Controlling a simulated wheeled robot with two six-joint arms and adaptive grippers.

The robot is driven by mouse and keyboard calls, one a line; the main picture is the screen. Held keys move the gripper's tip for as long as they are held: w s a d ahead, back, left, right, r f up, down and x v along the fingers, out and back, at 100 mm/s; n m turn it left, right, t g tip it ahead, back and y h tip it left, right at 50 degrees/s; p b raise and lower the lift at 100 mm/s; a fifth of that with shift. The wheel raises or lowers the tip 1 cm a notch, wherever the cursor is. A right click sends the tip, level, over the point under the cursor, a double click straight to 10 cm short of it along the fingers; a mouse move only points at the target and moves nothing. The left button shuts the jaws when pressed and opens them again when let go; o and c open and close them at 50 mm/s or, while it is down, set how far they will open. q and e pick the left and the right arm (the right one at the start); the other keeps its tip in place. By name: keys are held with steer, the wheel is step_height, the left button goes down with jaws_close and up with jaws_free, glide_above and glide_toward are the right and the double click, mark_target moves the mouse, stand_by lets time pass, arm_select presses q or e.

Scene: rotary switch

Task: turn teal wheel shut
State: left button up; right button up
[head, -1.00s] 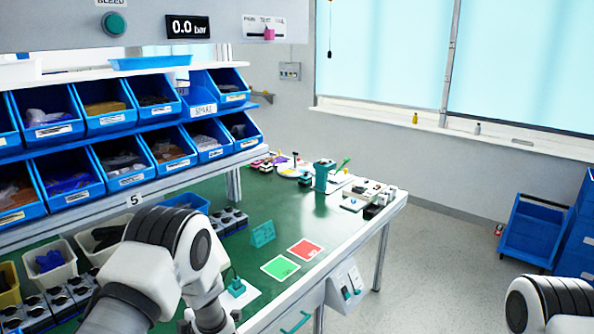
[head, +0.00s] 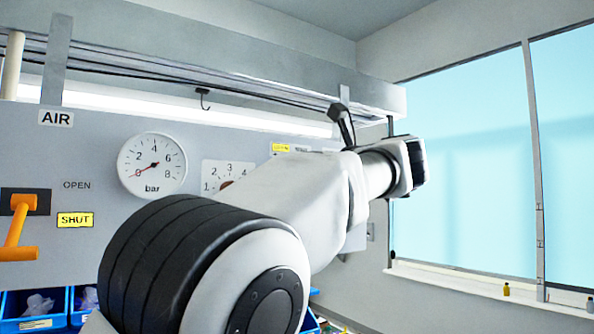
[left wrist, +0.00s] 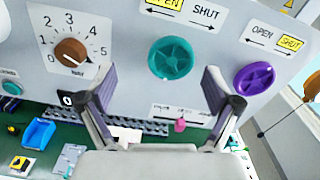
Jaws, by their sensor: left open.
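The teal wheel (left wrist: 170,58) is on the grey panel, upper middle in the left wrist view. Above it a sign shows a double arrow, a yellow patch at its left and plain SHUT at its right. My left gripper (left wrist: 158,74) is open and empty. In the picture its two fingers stand apart, left and right below the wheel, and neither visibly touches it. In the head view my left arm covers much of the panel, and the teal wheel is not visible there. My right gripper is not in view.
A purple wheel (left wrist: 254,78), with SHUT marked yellow, is right of the teal wheel. A brown-knobbed dial (left wrist: 70,50) is left of it. A pink slider (left wrist: 180,125) lies below. The head view shows a pressure gauge (head: 152,164) and an orange lever (head: 16,230).

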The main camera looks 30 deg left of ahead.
arm_select(q)
steer(key=p+x, duration=0.1)
steer(key=x, duration=0.1)
steer(key=w+p+x, duration=0.1)
steer(key=x, duration=0.2)
steer(key=shift+w+f, duration=0.1)
steer(key=shift+f, duration=0.1)
steer(key=shift+c, duration=0.9)
steer(key=shift+w+d+f, duration=0.1)
steer(key=shift+w+d, duration=0.1)
steer(key=shift+w, duration=0.1)
steer(key=c, duration=1)
steer(key=shift+o, duration=0.2)
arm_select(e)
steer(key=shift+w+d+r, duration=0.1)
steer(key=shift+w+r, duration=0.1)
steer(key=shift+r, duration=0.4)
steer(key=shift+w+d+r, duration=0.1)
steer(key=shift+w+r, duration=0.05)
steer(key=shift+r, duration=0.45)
